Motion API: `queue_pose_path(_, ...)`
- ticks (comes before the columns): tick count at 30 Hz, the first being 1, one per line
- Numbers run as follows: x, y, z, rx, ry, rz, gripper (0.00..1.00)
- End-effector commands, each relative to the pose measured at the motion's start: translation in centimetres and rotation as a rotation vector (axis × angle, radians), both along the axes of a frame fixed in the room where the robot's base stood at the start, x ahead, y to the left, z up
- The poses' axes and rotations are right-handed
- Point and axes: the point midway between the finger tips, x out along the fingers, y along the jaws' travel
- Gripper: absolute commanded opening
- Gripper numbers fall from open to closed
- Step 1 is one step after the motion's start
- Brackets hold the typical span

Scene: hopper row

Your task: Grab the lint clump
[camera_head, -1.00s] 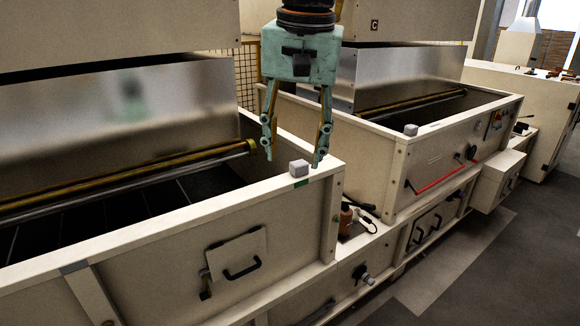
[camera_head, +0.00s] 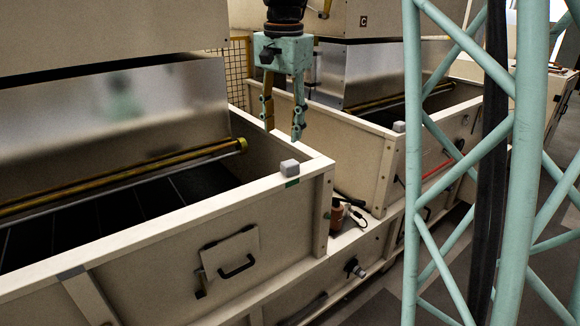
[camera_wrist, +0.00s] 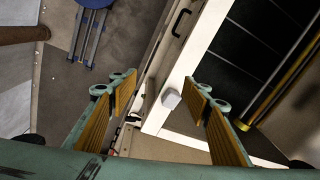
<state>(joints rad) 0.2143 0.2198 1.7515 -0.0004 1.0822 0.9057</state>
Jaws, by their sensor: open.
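The lint clump looks like a small pale grey block (camera_head: 289,167) on the rim at the near hopper's right corner, just behind a green mark. My gripper (camera_head: 283,131) hangs above and slightly behind it, fingers pointing down, open and empty. In the wrist view the clump (camera_wrist: 171,98) shows between the two spread fingers (camera_wrist: 162,88), below them on the white rim and apart from both.
The near hopper (camera_head: 165,225) has raised walls and a brass-coloured roller (camera_head: 130,178) inside. A similar grey block (camera_head: 399,127) sits on the second hopper's rim. A brown bottle (camera_head: 336,214) stands on the ledge between them. A blue stool (camera_wrist: 95,5) stands on the floor.

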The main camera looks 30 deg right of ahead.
Motion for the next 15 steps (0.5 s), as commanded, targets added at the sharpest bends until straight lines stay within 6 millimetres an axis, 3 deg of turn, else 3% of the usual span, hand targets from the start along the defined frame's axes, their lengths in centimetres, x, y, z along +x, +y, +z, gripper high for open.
queue_pose_path(15, 7.7, -5.4, -3.2, 0.025, 0.052, -0.242, 0.44)
